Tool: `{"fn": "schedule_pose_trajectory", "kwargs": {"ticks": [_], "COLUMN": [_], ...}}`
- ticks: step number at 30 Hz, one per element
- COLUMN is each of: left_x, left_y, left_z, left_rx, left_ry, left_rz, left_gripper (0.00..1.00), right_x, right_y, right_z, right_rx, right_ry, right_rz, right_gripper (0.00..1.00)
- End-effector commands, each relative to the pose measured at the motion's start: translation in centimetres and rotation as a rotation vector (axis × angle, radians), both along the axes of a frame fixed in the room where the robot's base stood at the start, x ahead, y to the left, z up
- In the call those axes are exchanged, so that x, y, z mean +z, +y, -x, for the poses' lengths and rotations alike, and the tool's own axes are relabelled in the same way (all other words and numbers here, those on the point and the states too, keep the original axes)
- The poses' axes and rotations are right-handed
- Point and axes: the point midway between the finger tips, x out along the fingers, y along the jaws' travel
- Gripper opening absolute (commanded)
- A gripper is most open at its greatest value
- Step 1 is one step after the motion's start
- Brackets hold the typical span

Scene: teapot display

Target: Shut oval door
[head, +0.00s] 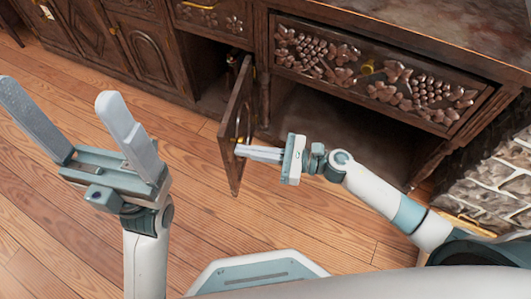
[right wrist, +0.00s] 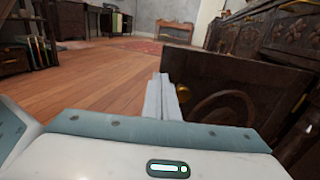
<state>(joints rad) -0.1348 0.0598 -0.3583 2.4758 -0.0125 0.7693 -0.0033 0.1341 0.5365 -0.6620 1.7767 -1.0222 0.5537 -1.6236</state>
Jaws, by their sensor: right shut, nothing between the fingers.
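The dark wooden cabinet door (head: 233,115) stands swung out, roughly square to the cabinet front, beside an open compartment. In the right wrist view the door (right wrist: 240,75) fills the right side and shows part of a curved, oval-looking line. My right gripper (head: 239,151) is shut and empty, its tips at the lower part of the door; I cannot tell if they touch it. In the right wrist view its closed fingers (right wrist: 160,88) are beside the door's left edge. My left gripper (head: 58,92) is open and empty, raised over the floor at the left.
A carved drawer (head: 370,75) with a brass knob is above the dark open compartment (head: 330,125). Closed carved doors (head: 150,50) line the cabinet's left. A stone wall (head: 490,180) stands at the right. The wooden floor (head: 130,200) before the cabinet is clear.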

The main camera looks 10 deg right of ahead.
Motion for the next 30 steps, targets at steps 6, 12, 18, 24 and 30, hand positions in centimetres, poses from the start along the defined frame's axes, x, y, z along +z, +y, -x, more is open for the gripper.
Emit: {"fn": "schedule_pose_trajectory", "kwargs": {"ticks": [6, 12, 18, 24, 30], "left_x": [0.1, 0.4, 0.3, 0.2, 0.3], "left_y": [-0.1, -0.1, -0.1, -0.1, 0.1], "left_z": [-0.2, -0.3, -0.2, -0.2, -0.2], "left_rx": [-0.004, -0.003, -0.002, -0.001, 0.008], "left_ry": [-0.003, -0.01, -0.008, -0.006, 0.005], "left_rz": [0.007, 0.008, 0.004, -0.003, -0.011], "left_gripper": [0.84, 0.84, 0.84, 0.84, 0.84], "right_x": [0.0, -0.1, 0.0, 0.0, 0.3], "right_y": [1.9, 2.3, 2.2, 2.6, 4.2], "right_z": [-0.7, -0.8, -0.8, -0.9, -1.3], "right_rx": [0.0, 0.0, 0.0, -0.01, -0.057], "right_ry": [-0.001, 0.0, 0.0, 0.0, 0.0], "right_rz": [0.0, 0.001, 0.001, 0.0, -0.002], "right_gripper": [0.0, 0.0, 0.0, 0.0, 0.0]}}
